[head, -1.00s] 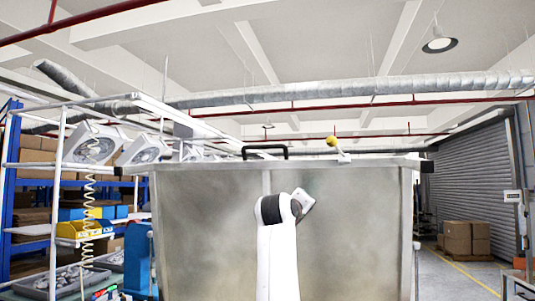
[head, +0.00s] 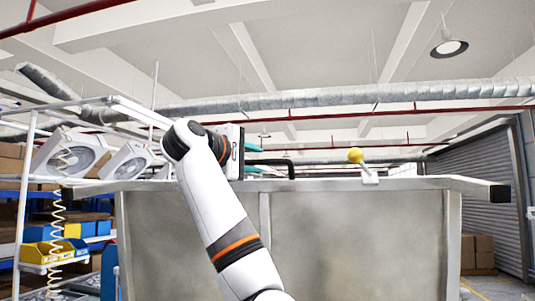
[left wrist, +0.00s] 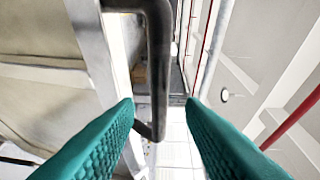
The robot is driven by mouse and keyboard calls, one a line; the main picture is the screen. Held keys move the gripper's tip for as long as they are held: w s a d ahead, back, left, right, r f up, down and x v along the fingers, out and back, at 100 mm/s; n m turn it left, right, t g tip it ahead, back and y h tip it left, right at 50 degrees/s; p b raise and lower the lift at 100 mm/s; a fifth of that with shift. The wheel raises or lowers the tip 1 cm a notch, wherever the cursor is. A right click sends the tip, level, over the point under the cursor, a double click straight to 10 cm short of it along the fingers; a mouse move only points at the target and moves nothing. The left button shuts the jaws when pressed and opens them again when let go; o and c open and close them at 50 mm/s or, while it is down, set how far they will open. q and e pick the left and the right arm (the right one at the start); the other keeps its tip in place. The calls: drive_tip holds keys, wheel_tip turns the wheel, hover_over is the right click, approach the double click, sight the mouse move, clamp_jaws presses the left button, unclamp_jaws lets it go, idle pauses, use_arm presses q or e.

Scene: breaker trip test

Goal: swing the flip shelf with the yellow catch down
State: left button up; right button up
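The shelf (head: 410,184) shows as a thin pale metal edge along the top of a wide grey metal front. A yellow ball catch (head: 356,155) stands up on a small white mount right of centre. A black handle (head: 291,171) rises from the same edge left of the catch. My left gripper (head: 259,158) is at the handle's left part, its teal fingers partly hidden by its body. In the left wrist view the fingers (left wrist: 158,104) are spread, with the handle (left wrist: 160,60) running between or just beyond the tips; contact is unclear. My right gripper is out of view.
A white-framed rack with fan units (head: 68,152) and blue and yellow bins (head: 40,250) stands at the left. Cardboard boxes (head: 477,252) and a roller shutter (head: 490,190) are at the far right. The space above the shelf edge is open.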

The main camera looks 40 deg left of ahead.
sight(261, 162)
use_arm(q)
drive_tip(key=w+p, duration=0.1)
drive_tip(key=w, duration=0.1)
drive_tip(key=w+p, duration=0.1)
drive_tip(key=w, duration=0.1)
drive_tip(key=w+a+p, duration=0.1)
drive_tip(key=w, duration=0.1)
drive_tip(key=shift+f, duration=0.15)
drive_tip(key=shift+c, duration=0.6)
drive_tip(key=shift+w+f, duration=0.1)
clamp_jaws()
